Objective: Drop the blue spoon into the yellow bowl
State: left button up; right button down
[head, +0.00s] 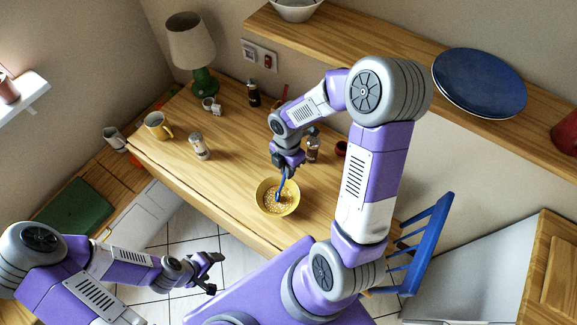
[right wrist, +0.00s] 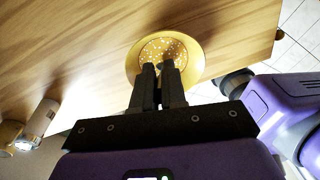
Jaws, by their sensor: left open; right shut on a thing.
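The yellow bowl (head: 262,205) stands on the wooden table, with small pale bits inside it. The blue spoon (head: 281,189) hangs down from my right gripper (head: 286,172), which is shut on it. The spoon's lower end is over or inside the bowl; I cannot tell whether it touches the contents. In the right wrist view the fingers (right wrist: 159,70) point at the bowl (right wrist: 136,62), and the spoon cannot be made out there. My left gripper (head: 213,272) is open and empty, away from the table, over the tiled floor.
The table (head: 230,180) also holds a green lamp (head: 192,50), a yellow mug (head: 158,126), a shaker (head: 200,146), a small white cup (head: 210,104) and bottles behind my right arm (head: 313,145). A blue chair (head: 425,240) stands at the right. The table left of the bowl is clear.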

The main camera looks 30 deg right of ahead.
jog(key=c, duration=1.1)
grip_release()
jog(key=shift+w+d+r+p, duration=0.2)
jog(key=shift+r+p, duration=0.35)
jog(key=shift+r, duration=1.35)
jog(key=shift+w+d+r+p, duration=0.15)
jog(key=shift+r+p, duration=0.35)
jog(key=shift+r, duration=1.35)
jog(key=shift+a, duration=0.1)
